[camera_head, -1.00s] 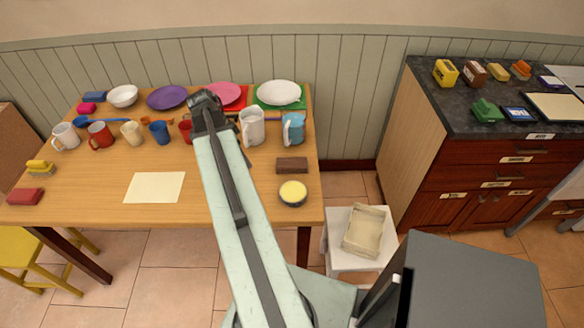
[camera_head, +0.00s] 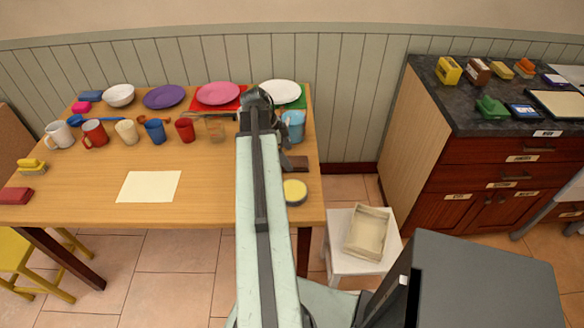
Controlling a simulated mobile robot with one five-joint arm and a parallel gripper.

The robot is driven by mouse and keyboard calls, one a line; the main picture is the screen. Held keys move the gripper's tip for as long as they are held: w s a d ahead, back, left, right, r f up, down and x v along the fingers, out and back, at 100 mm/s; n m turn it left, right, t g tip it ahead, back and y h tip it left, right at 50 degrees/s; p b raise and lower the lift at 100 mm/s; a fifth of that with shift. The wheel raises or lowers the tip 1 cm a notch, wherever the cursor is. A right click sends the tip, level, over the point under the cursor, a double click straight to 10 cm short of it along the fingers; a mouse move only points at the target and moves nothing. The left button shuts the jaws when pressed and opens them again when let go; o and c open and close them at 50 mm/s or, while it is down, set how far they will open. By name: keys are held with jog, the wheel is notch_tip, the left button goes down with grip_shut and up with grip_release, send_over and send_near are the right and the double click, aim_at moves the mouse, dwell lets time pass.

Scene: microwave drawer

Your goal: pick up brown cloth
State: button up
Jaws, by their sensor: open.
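The brown cloth (camera_head: 299,163) looks like a small dark folded block and lies near the right edge of the wooden table. My arm covers its left part. My gripper (camera_head: 258,97) is over the back right of the table, up and to the left of the cloth in the picture and apart from it. It is open, and nothing shows in it, though its fingertips are small and hard to make out.
A blue pitcher (camera_head: 293,126) stands just behind the cloth, and a yellow-topped round tin (camera_head: 295,192) in front. A row of mugs (camera_head: 155,131) and several plates (camera_head: 165,96) fill the table's back. A counter (camera_head: 440,110) stands to the right.

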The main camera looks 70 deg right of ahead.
aim_at(291, 161)
jog(key=b+x, duration=0.1)
jog(key=x, duration=0.2)
jog(key=shift+w+b, duration=0.1)
jog(key=shift+b, duration=0.2)
jog(key=shift+r, duration=0.15)
jog(key=c, duration=1.5)
jog(key=shift+o, duration=0.2)
